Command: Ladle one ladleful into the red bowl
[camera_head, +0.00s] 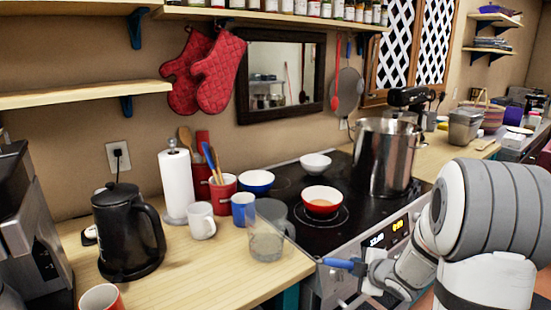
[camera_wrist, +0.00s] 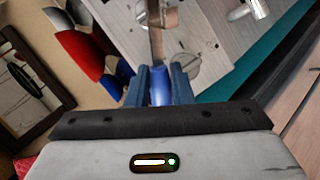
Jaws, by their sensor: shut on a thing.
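The red bowl (camera_head: 322,201) stands on the black cooktop, white inside with some orange-brown content at its bottom. A tall steel pot (camera_head: 386,157) stands behind it to the right; its contents are hidden. My gripper (camera_head: 357,267) is in front of the stove, below the red bowl in the head view. It is shut on the blue handle (camera_head: 340,264) of a thin-shafted tool, apparently the ladle. The shaft runs up and left toward a grey see-through container; I cannot make out its far end clearly. The wrist view shows the blue handle (camera_wrist: 159,87) between my fingers (camera_wrist: 160,78).
A blue bowl (camera_head: 257,182) and a white bowl (camera_head: 315,163) stand behind the red bowl. The see-through container (camera_head: 267,243), a blue mug (camera_head: 243,209), a white mug (camera_head: 200,221) and a black kettle (camera_head: 128,232) stand on the left counter. The counter's front left is partly clear.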

